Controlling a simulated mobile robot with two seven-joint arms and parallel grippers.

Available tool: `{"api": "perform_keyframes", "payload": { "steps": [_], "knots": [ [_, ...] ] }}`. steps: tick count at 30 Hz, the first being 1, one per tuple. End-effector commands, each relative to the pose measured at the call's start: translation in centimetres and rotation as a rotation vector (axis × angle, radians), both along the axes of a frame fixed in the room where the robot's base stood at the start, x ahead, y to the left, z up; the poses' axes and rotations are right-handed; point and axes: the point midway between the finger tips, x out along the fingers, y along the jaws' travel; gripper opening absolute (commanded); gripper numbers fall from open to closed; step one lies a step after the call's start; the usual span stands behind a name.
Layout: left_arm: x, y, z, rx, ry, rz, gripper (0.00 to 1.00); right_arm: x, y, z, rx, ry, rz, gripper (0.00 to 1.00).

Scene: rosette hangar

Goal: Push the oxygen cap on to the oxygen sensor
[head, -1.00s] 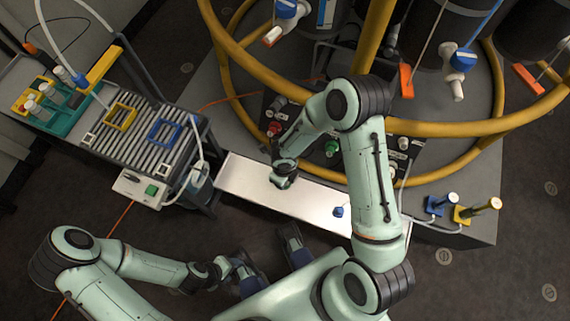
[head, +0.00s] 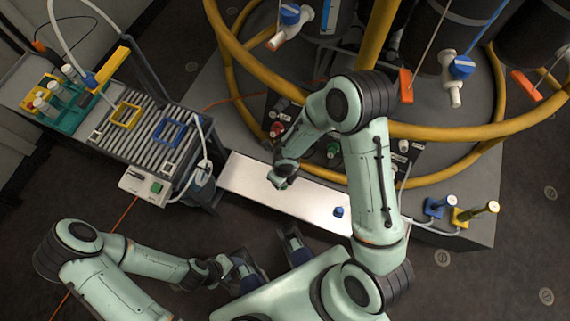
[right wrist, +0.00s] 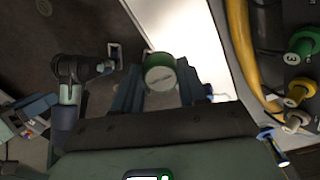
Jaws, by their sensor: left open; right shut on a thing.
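My right gripper (head: 281,180) hangs over the white plate. In the right wrist view its two fingers (right wrist: 158,95) are shut on a short green cap (right wrist: 160,72) with a grey lettered face; the lettering is too small to read. My left gripper (head: 240,268) is open, low at the left, away from the plate. Which thing is the oxygen sensor is not readable. A dark panel behind the right arm carries a red fitting (head: 277,129) and a green fitting (head: 333,149). In the right wrist view a green fitting (right wrist: 303,42) stands at the right, apart from the held cap.
A blue cap (head: 338,212) lies on the white plate (head: 245,178). Probes in a blue holder (head: 435,208) and a yellow holder (head: 461,218) stand at the right. Yellow rails (head: 480,129) curve around the panel. A roller bench (head: 150,140) stands at the left.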

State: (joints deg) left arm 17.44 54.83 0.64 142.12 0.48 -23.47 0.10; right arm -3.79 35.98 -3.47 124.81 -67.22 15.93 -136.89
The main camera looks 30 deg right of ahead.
Motion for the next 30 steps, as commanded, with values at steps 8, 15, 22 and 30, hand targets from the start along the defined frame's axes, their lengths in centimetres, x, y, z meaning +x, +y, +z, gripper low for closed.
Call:
{"api": "perform_keyframes", "payload": {
  "steps": [8, 15, 22, 30],
  "knots": [
    [0.0, 0.0, 0.0, 0.0, 0.0, 0.0, 0.56, -0.4, 2.2, -0.5, 0.083, -0.058, -0.214, 0.14],
    [0.0, 0.0, 0.0, 0.0, 0.0, 0.0, 0.56, 0.6, 2.8, -0.8, 0.169, -0.157, -0.472, 0.14],
    [0.0, 0.0, 0.0, 0.0, 0.0, 0.0, 0.56, 2.8, 1.2, -1.1, 0.244, -0.321, -0.801, 0.13],
    [0.0, 0.0, 0.0, 0.0, 0.0, 0.0, 0.56, 5.3, -8.8, -0.3, 0.252, -0.719, -1.356, 0.13]
  ]
}}
